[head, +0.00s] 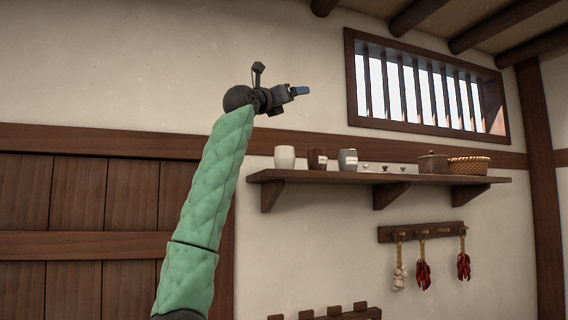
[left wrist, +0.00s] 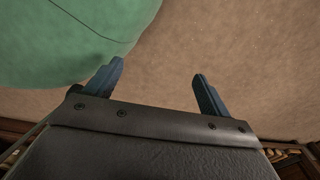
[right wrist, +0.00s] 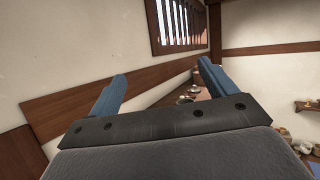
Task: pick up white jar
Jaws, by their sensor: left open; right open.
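The white jar (head: 284,158) stands upright at the left end of the wall shelf (head: 330,176) in the head view. Beside it stand a brown jar (head: 317,159) and a grey jar (head: 347,160), each with a pale label. My right gripper (head: 302,91) is raised above and apart from the white jar, pointing right. In the right wrist view its jaws (right wrist: 162,72) are open and empty; small things on the shelf show beyond them, too small to tell apart. My left gripper (left wrist: 158,70) is open and empty in the left wrist view, over a plain tan surface.
Several tiny items, a lidded brown pot (head: 432,164) and a wicker basket (head: 468,166) fill the shelf's right part. A barred window (head: 425,88) is above. A peg rail (head: 425,231) with hanging peppers and garlic is below. A green rounded surface (left wrist: 70,35) is close to my left gripper.

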